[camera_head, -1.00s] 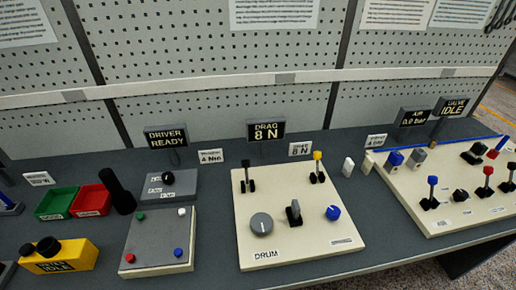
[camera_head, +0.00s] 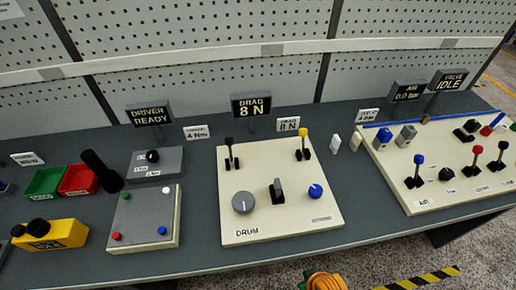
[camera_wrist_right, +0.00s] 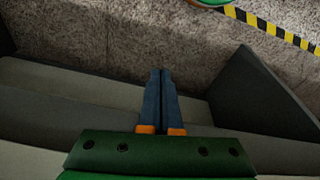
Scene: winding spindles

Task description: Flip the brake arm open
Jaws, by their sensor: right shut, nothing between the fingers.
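The cream DRUM panel (camera_head: 262,225) lies on the bench in the middle of the head view. It carries a black-topped lever (camera_head: 229,150), a yellow-topped lever (camera_head: 302,143), a grey round knob (camera_head: 242,203), an upright dark grey handle (camera_head: 278,190) and a blue knob (camera_head: 315,191). No label marks which one is the brake arm. All these levers stand roughly upright. My right gripper (camera_wrist_right: 160,78) shows in the wrist view with its two blue fingers pressed together and nothing between them. It is away from the panel, pointing toward the floor. My left gripper is not in view.
A second cream panel (camera_head: 420,205) with several levers stands at the right. A grey box with coloured buttons (camera_head: 145,215), a yellow box (camera_head: 55,235) and green (camera_head: 43,182) and red (camera_head: 78,180) trays are at the left. A DRAG display (camera_head: 250,106) stands behind the drum panel.

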